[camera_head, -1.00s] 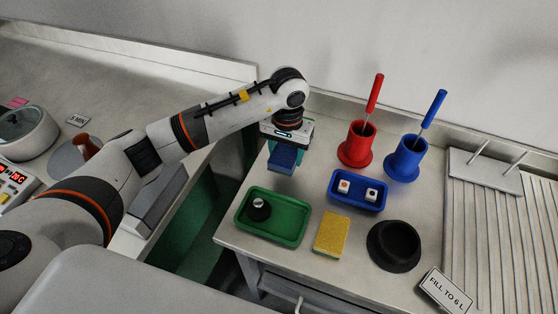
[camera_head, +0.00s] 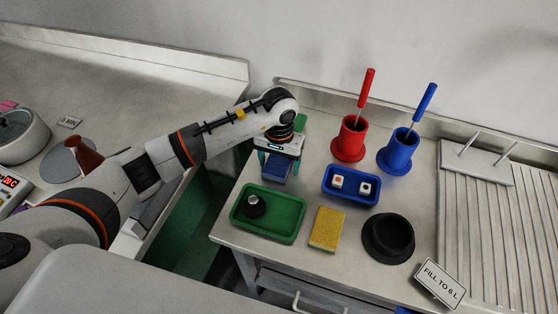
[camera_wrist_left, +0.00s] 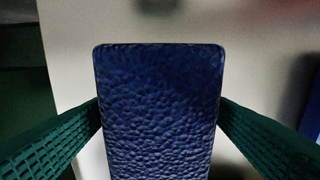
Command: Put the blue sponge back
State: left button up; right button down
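The blue sponge (camera_head: 276,170) is upright below my left gripper (camera_head: 278,168), just behind the green tray (camera_head: 298,222) in the head view. In the left wrist view the sponge (camera_wrist_left: 160,115) fills the middle, and the two green fingers of the gripper (camera_wrist_left: 160,105) meet its side edges. The gripper is shut on the sponge. I cannot tell whether the sponge's lower end touches the table (camera_head: 320,270). My right gripper is not in view.
The green tray holds a dark knobbed weight (camera_head: 254,206). A yellow sponge (camera_head: 326,229), black bowl (camera_head: 388,238), blue tray (camera_head: 350,199) with two small blocks, red holder (camera_head: 349,139) and blue holder (camera_head: 397,153) stand to the right.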

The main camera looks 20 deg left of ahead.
aim_at(279, 160)
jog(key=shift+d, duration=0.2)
pick_arm(q)
jog(key=shift+r, duration=0.4)
notch_tip(279, 160, up, 12)
jog(key=b, duration=0.1)
jog(key=shift+f+b, duration=0.25)
jog(key=shift+b, duration=0.15)
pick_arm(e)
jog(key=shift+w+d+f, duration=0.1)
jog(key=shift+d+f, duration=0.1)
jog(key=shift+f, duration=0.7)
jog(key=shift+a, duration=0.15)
